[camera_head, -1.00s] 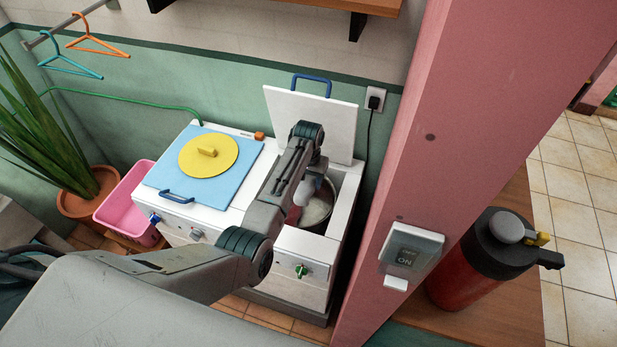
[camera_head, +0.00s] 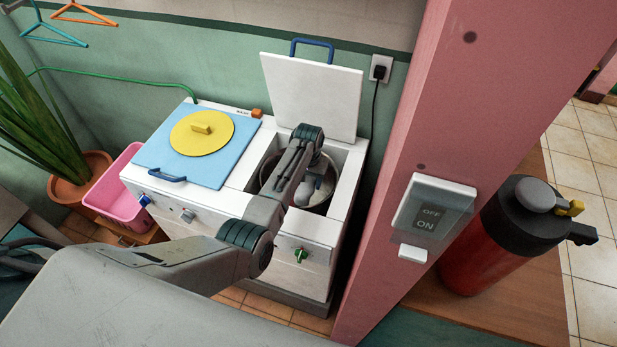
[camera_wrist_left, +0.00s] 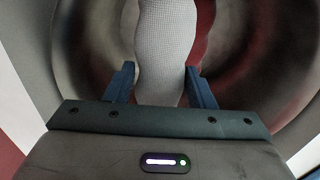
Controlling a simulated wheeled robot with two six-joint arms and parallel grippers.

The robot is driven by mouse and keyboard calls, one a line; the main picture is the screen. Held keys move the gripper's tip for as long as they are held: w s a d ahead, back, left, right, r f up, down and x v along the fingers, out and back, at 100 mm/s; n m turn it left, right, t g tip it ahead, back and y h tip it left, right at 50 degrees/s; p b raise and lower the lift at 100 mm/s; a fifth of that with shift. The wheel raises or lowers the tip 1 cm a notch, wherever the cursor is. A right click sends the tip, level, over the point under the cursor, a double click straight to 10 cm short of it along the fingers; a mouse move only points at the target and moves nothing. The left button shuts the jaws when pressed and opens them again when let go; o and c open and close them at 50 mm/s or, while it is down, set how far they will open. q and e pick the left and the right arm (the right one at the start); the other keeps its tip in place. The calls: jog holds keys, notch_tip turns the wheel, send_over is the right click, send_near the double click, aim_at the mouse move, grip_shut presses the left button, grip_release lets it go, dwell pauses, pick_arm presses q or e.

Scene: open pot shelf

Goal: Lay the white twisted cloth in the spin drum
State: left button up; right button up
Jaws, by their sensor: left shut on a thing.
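The white twisted cloth (camera_wrist_left: 165,45) shows in the left wrist view as a pale, woven, thick strip running up from between the fingers. My left gripper (camera_wrist_left: 160,82) is shut on it, with a blue finger on each side. Around and beyond the cloth is the round, metallic inside of the spin drum (camera_wrist_left: 85,50), with a reddish patch at its right. In the head view, my left arm reaches over the white machine, and my left gripper (camera_head: 314,190) is at the open drum (camera_head: 268,172). The arm hides part of the drum, and I cannot make out the cloth there. My right gripper is not in view.
The drum's white lid (camera_head: 312,95) stands open behind it. A blue lid with a yellow disc (camera_head: 203,133) covers the machine's left side. A pink pillar (camera_head: 440,110) rises close at the right, with a switch (camera_head: 432,212) and a red flask (camera_head: 490,250) nearby. A pink tub (camera_head: 115,195) stands at the left.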

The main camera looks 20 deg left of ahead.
pick_arm(q)
notch_tip(320, 180, down, 10)
jog(key=b, duration=0.6)
jog(key=shift+f+b, duration=0.2)
jog(key=shift+b, duration=0.2)
jog(key=shift+f+b, duration=0.35)
jog(key=shift+f, duration=0.1)
jog(key=shift+w+f, duration=0.1)
jog(key=shift+f, duration=0.05)
jog(key=o, duration=1.2)
jog(key=shift+c, duration=0.2)
